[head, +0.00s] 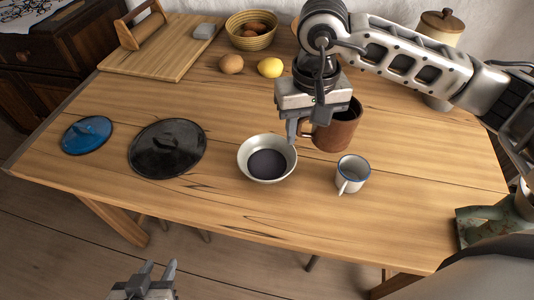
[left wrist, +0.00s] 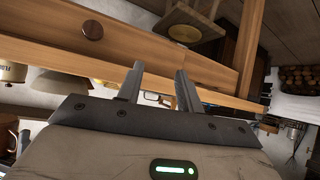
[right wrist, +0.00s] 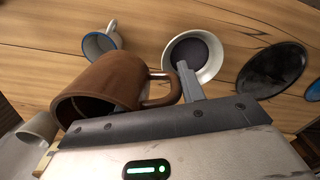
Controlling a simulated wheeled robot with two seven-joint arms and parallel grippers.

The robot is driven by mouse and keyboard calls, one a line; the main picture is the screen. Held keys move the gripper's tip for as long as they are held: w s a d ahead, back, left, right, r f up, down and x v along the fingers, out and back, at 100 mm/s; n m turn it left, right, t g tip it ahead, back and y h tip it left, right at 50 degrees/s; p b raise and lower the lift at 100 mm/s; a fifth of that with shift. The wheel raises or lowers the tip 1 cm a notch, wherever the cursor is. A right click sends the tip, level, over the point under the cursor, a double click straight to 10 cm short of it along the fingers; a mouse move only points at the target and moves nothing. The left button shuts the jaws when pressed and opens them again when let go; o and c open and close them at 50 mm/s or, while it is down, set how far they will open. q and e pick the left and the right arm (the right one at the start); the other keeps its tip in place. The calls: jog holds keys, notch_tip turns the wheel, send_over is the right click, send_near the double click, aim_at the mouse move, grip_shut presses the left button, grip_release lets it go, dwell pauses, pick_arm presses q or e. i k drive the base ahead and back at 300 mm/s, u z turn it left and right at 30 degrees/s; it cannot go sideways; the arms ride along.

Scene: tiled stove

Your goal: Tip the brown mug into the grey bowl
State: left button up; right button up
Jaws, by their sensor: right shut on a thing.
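The brown mug (head: 339,128) is just right of the grey bowl in the head view. My right gripper (head: 303,132) is shut on it at its handle side. In the right wrist view the mug (right wrist: 104,84) shows close up, its open mouth toward the lower left and its handle at a finger of the right gripper (right wrist: 155,95). The grey bowl (head: 246,161) stands on the table with a dark patch inside; it also shows in the right wrist view (right wrist: 213,73). My left gripper (head: 156,276) is open and empty below the table's front edge; its spread fingers (left wrist: 156,85) show in the left wrist view.
A white mug with a blue rim (head: 353,174) stands right of the bowl. A black lid (head: 167,150) and a blue lid (head: 87,135) lie to the left. An onion (head: 231,64), a lemon (head: 271,67), a basket (head: 251,40) and a cutting board (head: 160,55) are behind.

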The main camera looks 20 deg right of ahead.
aim_at(266, 159)
jog(key=k, duration=1)
jog(key=u, duration=1)
jog(key=i, duration=1.05)
jog(key=z, duration=1)
